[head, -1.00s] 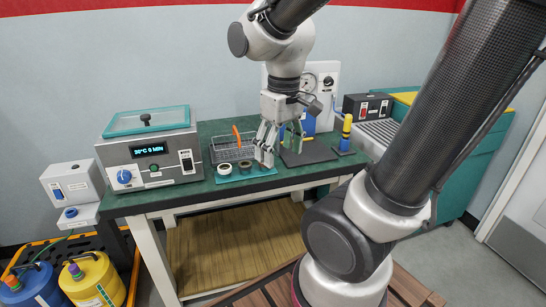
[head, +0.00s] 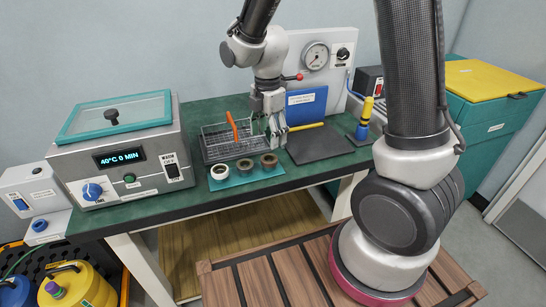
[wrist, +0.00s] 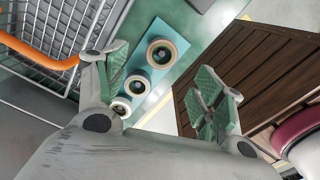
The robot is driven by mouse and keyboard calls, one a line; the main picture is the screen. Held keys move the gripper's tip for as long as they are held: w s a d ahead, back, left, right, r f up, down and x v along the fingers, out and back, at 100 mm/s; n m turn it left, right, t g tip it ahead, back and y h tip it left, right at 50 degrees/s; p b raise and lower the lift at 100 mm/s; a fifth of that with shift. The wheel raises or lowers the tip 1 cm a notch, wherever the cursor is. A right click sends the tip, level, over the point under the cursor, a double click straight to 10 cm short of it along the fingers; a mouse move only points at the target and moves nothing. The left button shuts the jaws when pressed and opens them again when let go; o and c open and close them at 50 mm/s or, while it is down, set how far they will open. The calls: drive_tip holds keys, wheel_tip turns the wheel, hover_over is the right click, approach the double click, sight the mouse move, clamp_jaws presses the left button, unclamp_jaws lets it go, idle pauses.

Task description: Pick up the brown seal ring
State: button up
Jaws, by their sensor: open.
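Three rings stand in a row on a small teal mat (head: 231,183) near the table's front edge: a white ring (head: 219,172), a dark brownish ring (head: 245,167) in the middle and another dark brownish ring (head: 269,161) at the right. I cannot tell for sure which dark one is the brown seal ring. My gripper (head: 273,143) is open and empty, above and just behind the right-hand ring. In the wrist view the row lies beyond the parted fingers (wrist: 160,90), with a ring (wrist: 162,52) farthest up and the lowest partly hidden by the left finger.
A wire basket (head: 222,146) with an orange handle stands behind the mat. A heated bath (head: 124,154) is at the left.

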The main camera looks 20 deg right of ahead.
sight(269, 160)
drive_tip(key=shift+f, duration=0.25)
drive_tip(key=shift+n, duration=0.3)
wheel_tip(269, 160, down, 7)
drive_tip(key=shift+s+f, duration=0.15)
drive_tip(key=shift+f, duration=0.05)
drive_tip(key=c, duration=1.1)
